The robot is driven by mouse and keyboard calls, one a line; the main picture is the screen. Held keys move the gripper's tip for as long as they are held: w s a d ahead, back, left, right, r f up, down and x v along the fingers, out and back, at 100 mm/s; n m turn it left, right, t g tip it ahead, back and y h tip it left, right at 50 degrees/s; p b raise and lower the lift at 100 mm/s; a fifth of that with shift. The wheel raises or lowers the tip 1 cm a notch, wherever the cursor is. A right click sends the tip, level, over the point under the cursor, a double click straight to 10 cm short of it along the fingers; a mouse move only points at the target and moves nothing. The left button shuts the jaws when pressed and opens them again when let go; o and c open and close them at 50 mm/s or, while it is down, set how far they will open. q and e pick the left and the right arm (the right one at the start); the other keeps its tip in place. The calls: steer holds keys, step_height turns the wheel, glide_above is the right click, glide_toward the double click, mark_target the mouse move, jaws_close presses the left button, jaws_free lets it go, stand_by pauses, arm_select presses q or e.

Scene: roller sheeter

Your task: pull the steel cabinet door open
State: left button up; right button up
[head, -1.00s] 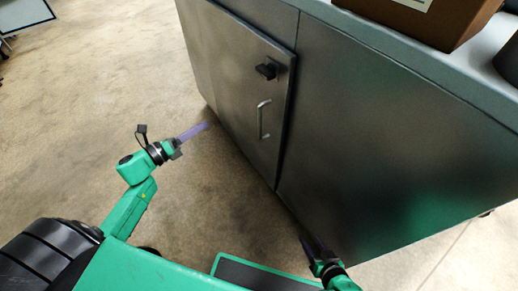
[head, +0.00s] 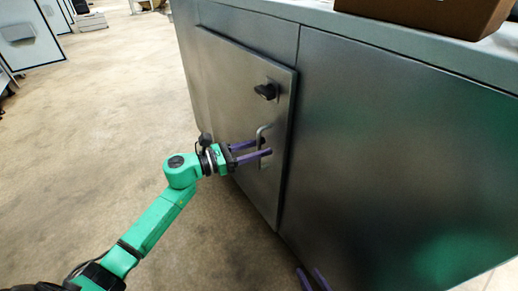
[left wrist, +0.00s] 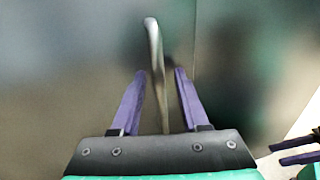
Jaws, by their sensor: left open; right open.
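The steel cabinet door (head: 225,95) is a grey panel on the cabinet front, and it looks shut. It has a black latch knob (head: 266,91) and, below it, a vertical bar handle (head: 260,131). My left gripper (head: 264,147) is open at the handle, with its purple fingers pointing at the door. In the left wrist view the handle (left wrist: 154,50) stands between the two open fingers (left wrist: 160,75), with a gap on each side. My right gripper (head: 313,279) is open at the bottom edge of the head view, low by the cabinet, away from the handle.
A plain steel panel (head: 400,150) lies right of the door. The cabinet top (head: 330,18) carries a cardboard box (head: 430,12). The concrete floor (head: 100,130) left of the cabinet is clear, with other cabinets (head: 28,35) far off.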

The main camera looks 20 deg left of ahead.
arm_select(q)
steer(key=shift+w, duration=0.1)
steer(key=shift+c, duration=0.3)
jaws_close()
stand_by(1.1)
